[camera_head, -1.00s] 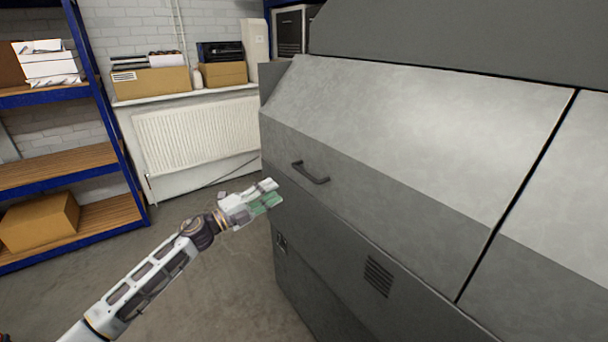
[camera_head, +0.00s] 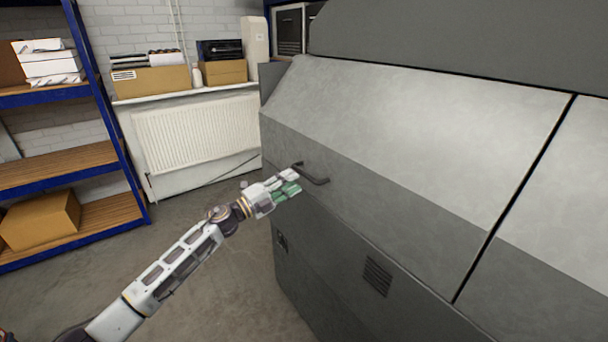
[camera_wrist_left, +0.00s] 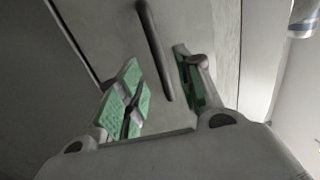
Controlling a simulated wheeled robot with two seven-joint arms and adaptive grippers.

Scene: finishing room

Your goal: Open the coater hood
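The coater hood (camera_head: 420,130) is a large grey sloped panel on the machine, and it is down. A dark bar handle (camera_head: 314,176) sits on its front face near the left end. My left gripper (camera_head: 294,182) is at the handle's left end in the head view. In the left wrist view the gripper (camera_wrist_left: 158,88) is open, with green pads apart, and the handle (camera_wrist_left: 155,50) runs lengthwise with its near end between the fingertips. Whether it touches the pads I cannot tell. My right gripper is in neither view.
A blue-framed shelf (camera_head: 85,110) with wooden boards and boxes stands at the left. A white radiator (camera_head: 195,135) is on the back wall below a ledge with cardboard boxes (camera_head: 150,80). The floor (camera_head: 220,270) left of the machine is clear.

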